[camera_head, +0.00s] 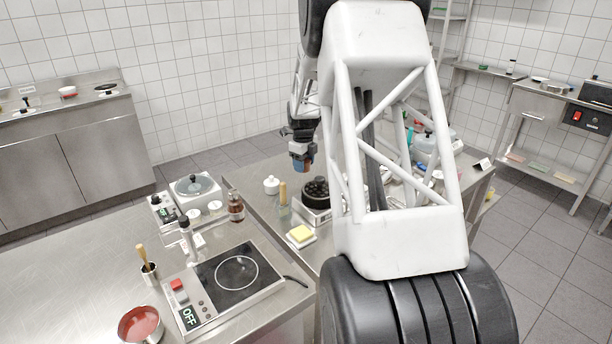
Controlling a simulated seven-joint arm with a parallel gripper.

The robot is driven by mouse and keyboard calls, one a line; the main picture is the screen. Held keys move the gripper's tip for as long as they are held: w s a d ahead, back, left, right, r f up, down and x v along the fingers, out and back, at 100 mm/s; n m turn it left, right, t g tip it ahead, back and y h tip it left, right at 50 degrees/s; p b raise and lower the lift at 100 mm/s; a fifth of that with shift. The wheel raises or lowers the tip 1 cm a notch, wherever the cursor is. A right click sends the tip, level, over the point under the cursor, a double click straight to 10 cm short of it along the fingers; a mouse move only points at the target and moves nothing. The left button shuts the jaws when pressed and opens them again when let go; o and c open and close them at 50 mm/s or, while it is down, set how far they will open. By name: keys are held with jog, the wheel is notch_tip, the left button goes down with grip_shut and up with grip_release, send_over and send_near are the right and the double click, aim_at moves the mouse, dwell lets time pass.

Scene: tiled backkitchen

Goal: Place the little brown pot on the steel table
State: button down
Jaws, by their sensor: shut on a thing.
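My gripper (301,154) hangs at the end of my arm near the picture's middle, above the far part of the steel table (260,222). It is shut on a small brown pot (306,166), which shows some blue on its side. The pot is small in the picture and partly covered by the fingers, so its details are hard to tell. It appears to be held above the tabletop, behind a black round burner. My arm hides much of the table's right part.
Near the pot are a black burner (316,190), a white lidded jar (271,185), and a butter dish (300,236). A hot plate (236,275), brown bottle (236,206) and red-filled pan (140,325) stand at left. A steel counter (75,150) lines the back wall.

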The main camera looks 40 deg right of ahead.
dwell(0.3)
jog(key=shift+f, duration=2.5)
jog(key=shift+c, duration=2.1)
grip_release()
jog(key=shift+f, duration=0.15)
jog(key=shift+r, duration=0.2)
jog(key=r, duration=1.2)
jog(key=shift+s+a, duration=0.1)
jog(key=shift+a, duration=0.1)
